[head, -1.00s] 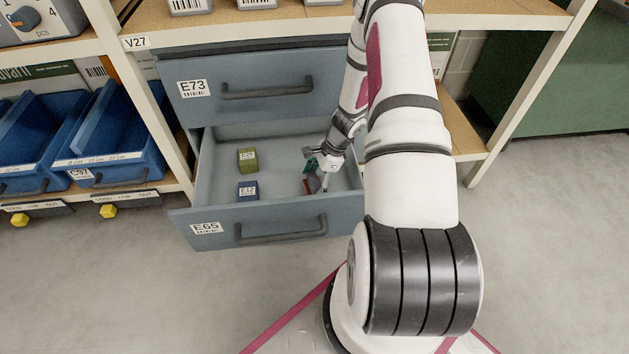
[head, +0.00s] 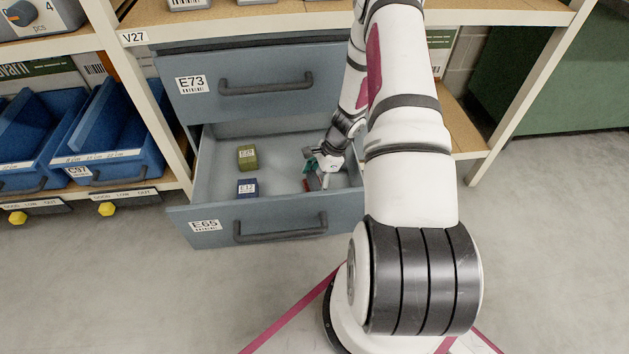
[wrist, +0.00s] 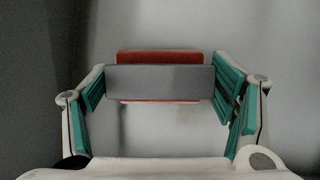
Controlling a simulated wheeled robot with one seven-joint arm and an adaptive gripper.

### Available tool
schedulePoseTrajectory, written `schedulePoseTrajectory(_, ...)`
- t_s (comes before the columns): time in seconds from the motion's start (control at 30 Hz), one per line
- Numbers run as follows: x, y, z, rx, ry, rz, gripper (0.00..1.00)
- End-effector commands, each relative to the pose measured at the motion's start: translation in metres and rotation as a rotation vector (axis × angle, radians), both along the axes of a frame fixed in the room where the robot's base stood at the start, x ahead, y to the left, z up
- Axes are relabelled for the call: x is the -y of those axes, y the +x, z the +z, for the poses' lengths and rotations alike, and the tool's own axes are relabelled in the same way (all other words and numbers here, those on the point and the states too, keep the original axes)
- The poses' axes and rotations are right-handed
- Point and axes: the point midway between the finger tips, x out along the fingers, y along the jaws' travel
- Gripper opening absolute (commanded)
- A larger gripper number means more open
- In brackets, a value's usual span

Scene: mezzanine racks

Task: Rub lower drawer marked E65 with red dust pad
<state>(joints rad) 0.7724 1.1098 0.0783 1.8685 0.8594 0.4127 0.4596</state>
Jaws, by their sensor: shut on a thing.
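The lower drawer marked E65 (head: 205,226) is pulled open below the closed drawer E73 (head: 190,84). My gripper (head: 316,178) is inside it, at the right part of its floor. In the wrist view my gripper (wrist: 160,85) has its teal-padded fingers at both ends of the dust pad's grey top (wrist: 160,80). The pad's red underside (wrist: 160,57) shows along both long edges. The pad is low over the pale drawer floor; I cannot tell whether it touches. In the head view the red dust pad (head: 312,184) is small and partly hidden by the fingers.
A green block (head: 247,157) and a blue block (head: 247,188) stand on the drawer's left part. Bare floor lies between them and my gripper. The drawer's right wall is partly hidden by my arm. Blue bins (head: 115,130) sit on the shelf at left.

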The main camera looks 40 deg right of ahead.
Motion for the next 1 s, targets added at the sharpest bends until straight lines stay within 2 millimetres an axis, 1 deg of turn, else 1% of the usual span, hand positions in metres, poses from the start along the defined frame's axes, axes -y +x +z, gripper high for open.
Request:
schedulePoseTrajectory(0.37, 0.000, 0.000, -0.007, 0.000, 0.000, 0.000, 0.45)
schedulePoseTrajectory(0.53, 0.002, -0.001, -0.006, 0.000, 0.000, -0.001, 0.45)
schedulePoseTrajectory(1.0, 0.030, -0.020, -0.005, 0.000, 0.000, -0.001, 0.45)
